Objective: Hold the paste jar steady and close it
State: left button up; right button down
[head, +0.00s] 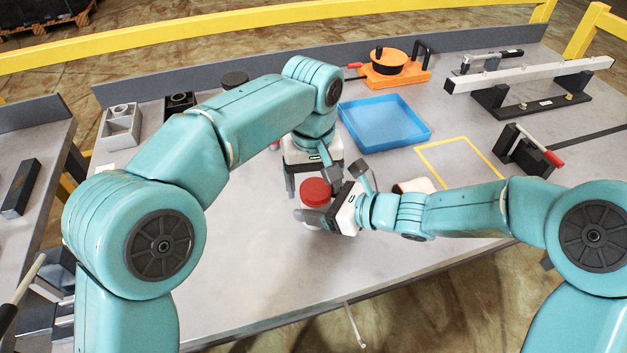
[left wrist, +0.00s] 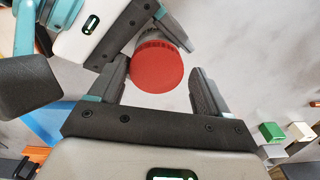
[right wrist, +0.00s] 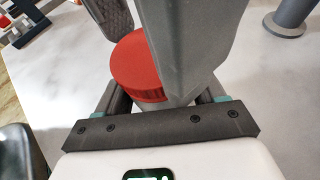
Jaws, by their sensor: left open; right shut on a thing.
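The paste jar (head: 308,216) stands at the middle of the table, pale-bodied, with a red lid (head: 316,191) on top. Whether the lid is tight cannot be told. My right gripper (head: 322,205) is shut on the jar from the right, below the lid. My left gripper (head: 312,186) is open and points down over the jar. In the left wrist view the red lid (left wrist: 158,68) lies between the left fingertips, with a gap to the finger on the right. In the right wrist view the lid (right wrist: 138,68) is partly hidden behind a grey finger.
A blue tray (head: 350,118) lies behind the grippers, with a yellow outlined square (head: 458,142) to its right. An orange device with a round top (head: 392,68) and a long rail on a stand (head: 530,77) stand at the back. The table's front is clear.

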pick_arm(q)
jog(key=shift+d, duration=0.2)
jog(key=shift+r, duration=2.3)
jog(key=shift+a, duration=0.1)
jog(key=shift+c, duration=0.3)
jog(key=r+n, duration=0.1)
jog(key=n, duration=0.1)
jog(key=shift+r+n, duration=0.2)
jog(key=shift+n, duration=0.1)
notch_tip(320, 180, up, 2)
jog(key=n, duration=0.4)
